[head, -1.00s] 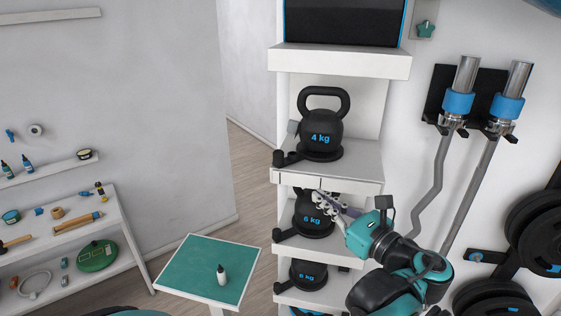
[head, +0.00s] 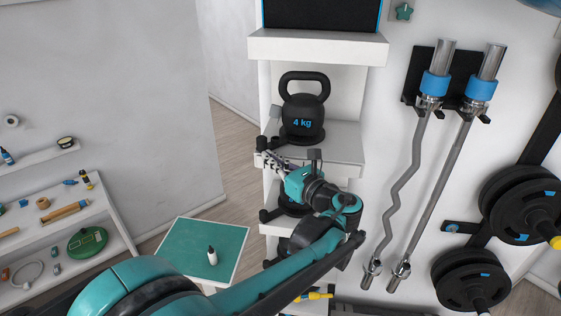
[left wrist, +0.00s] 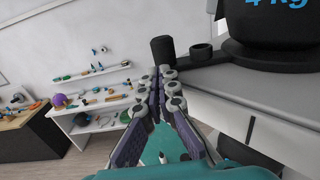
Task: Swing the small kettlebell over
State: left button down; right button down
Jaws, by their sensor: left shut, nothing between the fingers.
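The small black kettlebell (head: 302,123), marked "4 kg" in blue, stands upright on a white rack shelf (head: 343,143), its handle clear on top. Its lower body also shows at the upper right of the left wrist view (left wrist: 262,38). My left gripper (head: 268,158) is shut and empty, just below and left of the kettlebell at the shelf's front left corner, apart from the kettlebell. In the left wrist view its fingers (left wrist: 163,82) are together, near a black post (left wrist: 162,50) on the shelf. My right gripper is not in view.
Lower kettlebells are mostly hidden behind my left arm. A green-topped table (head: 185,245) with a small white bottle (head: 212,256) stands left of the rack. Bars (head: 405,165) and weight plates (head: 520,205) hang at right. A tool shelf (head: 55,225) is at left.

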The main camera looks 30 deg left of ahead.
pick_arm(q)
jog(key=shift+w+a, duration=0.1)
jog(key=shift+a, duration=0.15)
jog(key=shift+w+a+r+b, duration=0.1)
jog(key=shift+a+b, duration=0.25)
jog(key=shift+a, duration=0.6)
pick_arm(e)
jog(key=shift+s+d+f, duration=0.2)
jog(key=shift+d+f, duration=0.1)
pick_arm(q)
jog(key=shift+d, duration=0.15)
